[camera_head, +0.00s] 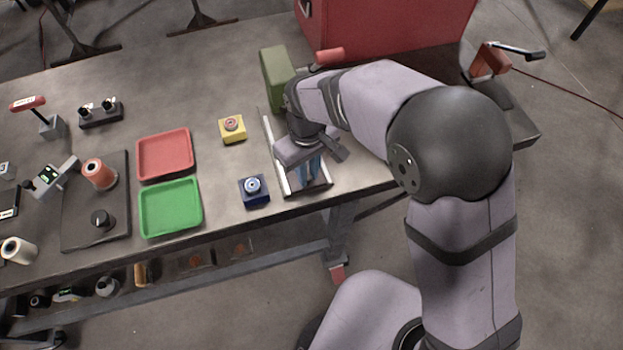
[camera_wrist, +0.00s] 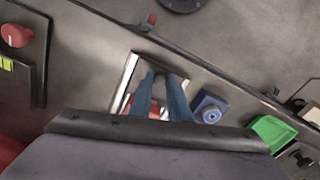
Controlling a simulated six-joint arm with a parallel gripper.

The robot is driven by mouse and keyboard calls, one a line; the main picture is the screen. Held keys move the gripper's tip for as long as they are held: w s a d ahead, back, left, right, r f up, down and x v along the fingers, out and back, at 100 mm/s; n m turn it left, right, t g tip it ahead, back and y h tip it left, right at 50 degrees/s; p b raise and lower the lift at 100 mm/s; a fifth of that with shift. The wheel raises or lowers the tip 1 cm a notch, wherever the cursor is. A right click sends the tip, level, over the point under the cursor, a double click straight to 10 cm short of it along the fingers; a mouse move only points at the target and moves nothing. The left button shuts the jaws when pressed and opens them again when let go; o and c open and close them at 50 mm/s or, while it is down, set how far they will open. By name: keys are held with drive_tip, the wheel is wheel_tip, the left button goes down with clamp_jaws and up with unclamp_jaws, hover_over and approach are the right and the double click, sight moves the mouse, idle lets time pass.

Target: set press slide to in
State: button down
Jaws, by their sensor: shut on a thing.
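The press slide (camera_head: 279,156) is a pale-railed track that runs from the green press block (camera_head: 277,78) toward the table's front edge. In the wrist view its light rail (camera_wrist: 126,76) and dark end bar (camera_wrist: 160,62) show around my fingers. My gripper (camera_head: 308,178) points down between the rails near the front end. Its two blue fingers (camera_wrist: 161,76) are close together, shut on part of the slide, which they mostly hide. A red and white patch (camera_wrist: 127,104) shows beside the fingers inside the track.
A blue button box (camera_head: 254,190) stands close left of the track, with a yellow button box (camera_head: 232,129) farther back. Red (camera_head: 140,158) and green (camera_head: 143,216) trays lie left. A red-handled lever (camera_head: 330,56) and a large red case (camera_head: 390,25) are behind my arm.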

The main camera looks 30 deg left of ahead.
drive_tip(key=w+a+p, duration=0.2)
drive_tip(key=w+a, duration=0.5)
drive_tip(key=shift+w+a, duration=0.15)
drive_tip(key=shift+a, duration=0.05)
drive_tip(key=shift+r, duration=0.15)
drive_tip(key=c, duration=1.7)
unclamp_jaws()
drive_tip(key=shift+w+a, duration=0.1)
drive_tip(key=shift+o, duration=0.2)
drive_tip(key=shift+d, duration=0.2)
